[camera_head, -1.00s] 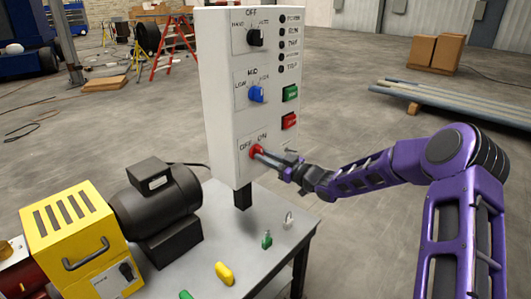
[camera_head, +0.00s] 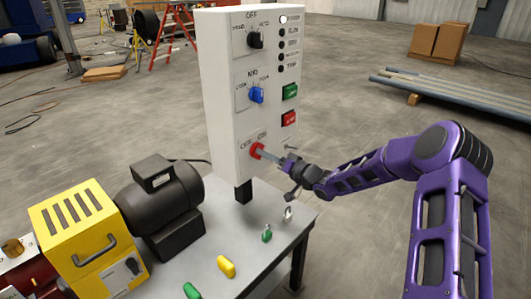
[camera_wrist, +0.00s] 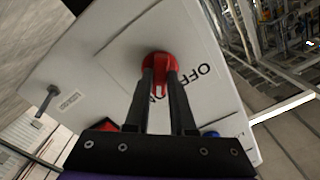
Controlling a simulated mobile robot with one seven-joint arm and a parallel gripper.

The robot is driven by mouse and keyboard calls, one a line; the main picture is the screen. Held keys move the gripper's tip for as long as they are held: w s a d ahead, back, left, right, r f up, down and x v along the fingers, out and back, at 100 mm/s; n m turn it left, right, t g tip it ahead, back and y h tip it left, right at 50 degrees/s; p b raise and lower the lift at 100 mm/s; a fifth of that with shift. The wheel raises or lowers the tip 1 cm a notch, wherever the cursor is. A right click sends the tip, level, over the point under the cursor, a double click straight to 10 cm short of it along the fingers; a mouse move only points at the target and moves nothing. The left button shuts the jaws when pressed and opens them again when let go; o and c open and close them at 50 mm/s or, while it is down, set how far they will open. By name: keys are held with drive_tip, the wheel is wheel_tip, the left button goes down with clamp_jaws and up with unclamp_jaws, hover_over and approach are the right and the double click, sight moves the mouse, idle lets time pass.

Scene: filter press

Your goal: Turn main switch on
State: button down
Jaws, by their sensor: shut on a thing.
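The red main switch (camera_head: 256,150) is a round knob low on the front of the white control panel (camera_head: 228,120), below its OFF and ON labels. My gripper (camera_head: 263,154) reaches it from the right. In the wrist view, the two dark fingers of my gripper (camera_wrist: 160,78) are shut on the handle of the red switch (camera_wrist: 159,60), one on each side. The top lamp (camera_head: 284,19) on the panel glows white, and the lamps below it are dark. The fingers hide part of the switch and its label.
A blue selector knob (camera_head: 256,95) and a black one (camera_head: 255,40) sit above, with green (camera_head: 290,91) and red (camera_head: 288,118) push buttons at right. A small metal lever (camera_head: 291,148) sticks out near my gripper. A motor (camera_head: 165,205) and several small coloured parts are on the table.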

drive_tip(key=shift+m, duration=0.6)
drive_tip(key=c, duration=0.8)
unclamp_jaws()
drive_tip(key=shift+o, duration=0.2)
drive_tip(key=v, duration=1.7)
drive_tip(key=shift+d, duration=0.2)
drive_tip(key=shift+s+f, duration=0.1)
drive_tip(key=shift+f, duration=0.1)
